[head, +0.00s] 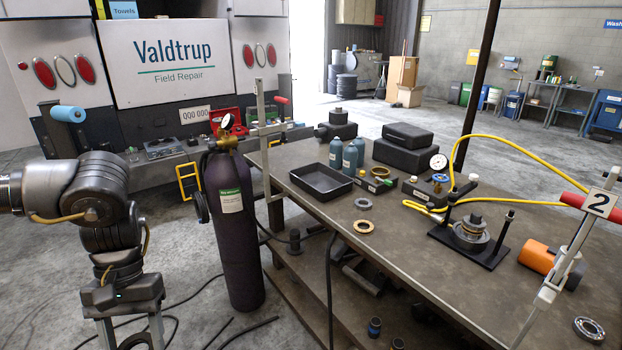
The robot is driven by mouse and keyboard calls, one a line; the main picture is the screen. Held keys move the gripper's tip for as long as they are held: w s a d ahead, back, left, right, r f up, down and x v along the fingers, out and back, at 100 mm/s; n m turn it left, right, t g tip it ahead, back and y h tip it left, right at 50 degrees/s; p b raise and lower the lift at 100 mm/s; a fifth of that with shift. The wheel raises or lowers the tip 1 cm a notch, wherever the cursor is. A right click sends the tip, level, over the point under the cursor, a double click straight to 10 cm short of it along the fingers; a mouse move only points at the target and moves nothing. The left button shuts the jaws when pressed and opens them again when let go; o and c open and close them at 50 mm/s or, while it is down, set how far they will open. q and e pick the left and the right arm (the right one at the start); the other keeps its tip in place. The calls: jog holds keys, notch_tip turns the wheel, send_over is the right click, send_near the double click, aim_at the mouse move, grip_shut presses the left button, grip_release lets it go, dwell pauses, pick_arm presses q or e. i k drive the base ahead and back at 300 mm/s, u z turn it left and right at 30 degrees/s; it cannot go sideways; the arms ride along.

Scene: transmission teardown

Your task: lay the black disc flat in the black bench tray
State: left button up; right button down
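The black bench tray (320,182) lies empty on the left back part of the workbench, its rim facing up. My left gripper (131,338) points down at the lower left, over the floor and well away from the tray. Its two fingers stand apart, but their tips are cut off by the bottom edge. A dark curved edge shows between them; I cannot tell whether it is the black disc or a cable on the floor. I make out no black disc elsewhere. My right gripper is out of view.
The workbench (420,275) holds bottles (349,158), black cases (403,150), a bronze ring (363,226), a gear fixture (471,234), an orange cylinder (545,258) and a bearing (589,329). A dark gas cylinder (232,230) stands between my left arm and the bench. Cables lie on the floor.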

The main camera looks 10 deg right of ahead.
aim_at(320, 185)
jog(key=u, duration=0.05)
jog(key=i, duration=1)
jog(key=z, duration=1.6)
jog(key=i, duration=0.5)
